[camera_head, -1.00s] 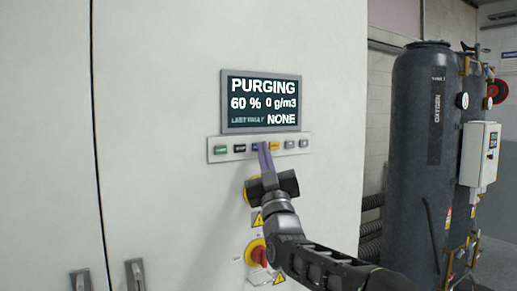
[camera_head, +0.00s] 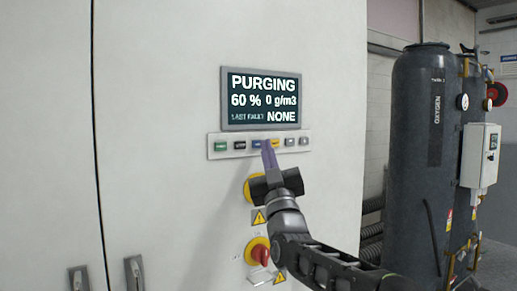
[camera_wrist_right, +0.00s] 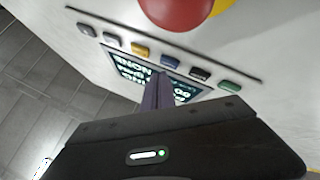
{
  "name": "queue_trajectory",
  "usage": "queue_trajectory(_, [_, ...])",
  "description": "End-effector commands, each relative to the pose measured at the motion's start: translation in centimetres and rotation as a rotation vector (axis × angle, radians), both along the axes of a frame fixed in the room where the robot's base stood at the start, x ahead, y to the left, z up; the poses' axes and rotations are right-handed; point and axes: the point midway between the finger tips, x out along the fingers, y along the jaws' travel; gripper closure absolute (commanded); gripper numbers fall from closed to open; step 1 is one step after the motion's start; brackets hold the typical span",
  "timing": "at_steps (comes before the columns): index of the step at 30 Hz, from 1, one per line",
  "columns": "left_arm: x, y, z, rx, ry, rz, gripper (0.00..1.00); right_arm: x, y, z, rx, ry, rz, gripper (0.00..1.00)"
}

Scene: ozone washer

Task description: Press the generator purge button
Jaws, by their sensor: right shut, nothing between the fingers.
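The button strip (camera_head: 214,152) on the white cabinet holds a row of small buttons. From the left they are green (camera_head: 221,146), black (camera_head: 239,145), blue (camera_head: 256,144), yellow (camera_head: 275,143) and two grey; their labels are too small to read. The display (camera_head: 261,100) above reads PURGING, 60 %, 0 g/m3, NONE. My right gripper (camera_head: 267,144) is shut and empty, its tips between the blue and yellow buttons in the head view. In the right wrist view the shut fingers (camera_wrist_right: 160,80) point toward the strip near the blue button (camera_wrist_right: 170,62); contact cannot be told.
Below the strip, a yellow-ringed control is partly hidden behind my gripper, and a red knob (camera_head: 260,254) on yellow sits lower. Two door handles (camera_head: 135,273) are at lower left. A dark oxygen tank (camera_head: 420,150) stands at right.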

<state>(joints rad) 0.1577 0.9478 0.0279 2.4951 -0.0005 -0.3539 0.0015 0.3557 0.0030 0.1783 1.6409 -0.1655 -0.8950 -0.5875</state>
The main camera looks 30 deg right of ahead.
Motion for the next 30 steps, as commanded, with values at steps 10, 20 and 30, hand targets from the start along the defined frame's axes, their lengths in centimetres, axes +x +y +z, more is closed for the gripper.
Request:
queue_trajectory(10, [0.0,0.0,-0.6,0.000,0.000,0.000,0.64,-0.5,0.0,-0.1,-0.001,-0.002,0.000,1.00])
queue_trajectory(20, [0.0,0.0,-3.7,0.000,0.000,0.000,0.64,-3.6,0.1,-0.3,-0.001,-0.004,0.000,1.00])
queue_trajectory(30, [0.0,0.0,-4.4,0.000,0.000,0.000,0.64,-5.0,0.1,0.0,0.000,0.000,0.001,1.00])
